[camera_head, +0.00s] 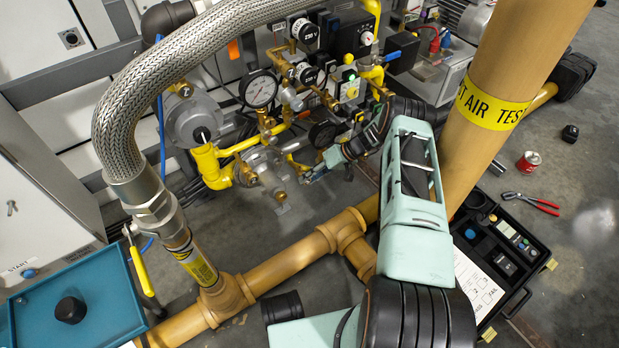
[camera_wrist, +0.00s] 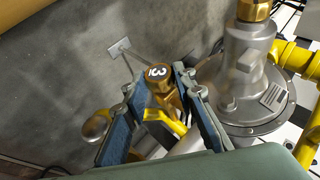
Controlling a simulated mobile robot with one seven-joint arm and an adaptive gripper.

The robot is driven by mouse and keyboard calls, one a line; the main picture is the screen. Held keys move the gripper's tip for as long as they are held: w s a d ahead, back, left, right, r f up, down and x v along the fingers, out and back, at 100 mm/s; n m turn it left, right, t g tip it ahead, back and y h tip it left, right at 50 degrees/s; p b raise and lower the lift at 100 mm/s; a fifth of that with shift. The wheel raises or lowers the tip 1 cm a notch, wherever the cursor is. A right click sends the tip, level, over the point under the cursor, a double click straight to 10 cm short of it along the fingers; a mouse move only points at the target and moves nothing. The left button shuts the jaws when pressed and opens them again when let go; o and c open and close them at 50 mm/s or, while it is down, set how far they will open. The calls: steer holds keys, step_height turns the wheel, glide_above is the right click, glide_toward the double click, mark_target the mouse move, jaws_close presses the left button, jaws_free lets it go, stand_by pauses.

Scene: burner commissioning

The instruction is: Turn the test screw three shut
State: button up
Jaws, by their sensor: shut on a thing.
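The test screw three (camera_wrist: 158,74) is a brass knob with a white "3" on its dark top, in the middle of the wrist view. My gripper (camera_wrist: 161,84) has one blue-padded finger on each side of it and is shut on the screw. Brass and yellow fittings show below the screw between the fingers. In the head view my gripper (camera_head: 309,174) reaches in from the right, low at the burner piping. The screw itself is too small or hidden to make out there.
A grey valve body (camera_wrist: 250,75) stands close to the right of my gripper in the wrist view. In the head view, a pressure gauge (camera_head: 259,90) and yellow pipes crowd above it. A thick tan pipe (camera_head: 290,262) runs below, and a braided hose (camera_head: 120,110) arches at left.

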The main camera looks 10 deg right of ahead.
steer(key=shift+w, duration=0.1)
steer(key=o, duration=1.2)
steer(key=shift+c, duration=0.2)
steer(key=shift+a+r+h, duration=0.2)
steer(key=shift+a+h, duration=0.05)
steer(key=shift+h, duration=0.65)
steer(key=shift+s+a+r+n+t+h+p, duration=0.1)
steer(key=shift+r+n+t+h+p, duration=0.15)
steer(key=shift+p, duration=0.3)
steer(key=shift+s+n+t+h+p, duration=0.15)
steer(key=shift+h+p, duration=0.2)
steer(key=shift+p, duration=0.2)
steer(key=t+h+p, duration=0.1)
steer(key=h+p, duration=0.1)
steer(key=p, duration=0.4)
steer(key=shift+s+a+h, duration=0.1)
steer(key=shift+h, duration=0.2)
steer(key=p+v, duration=0.1)
steer(key=v, duration=0.9)
steer(key=shift+d+p, duration=0.2)
steer(key=shift+p, duration=0.15)
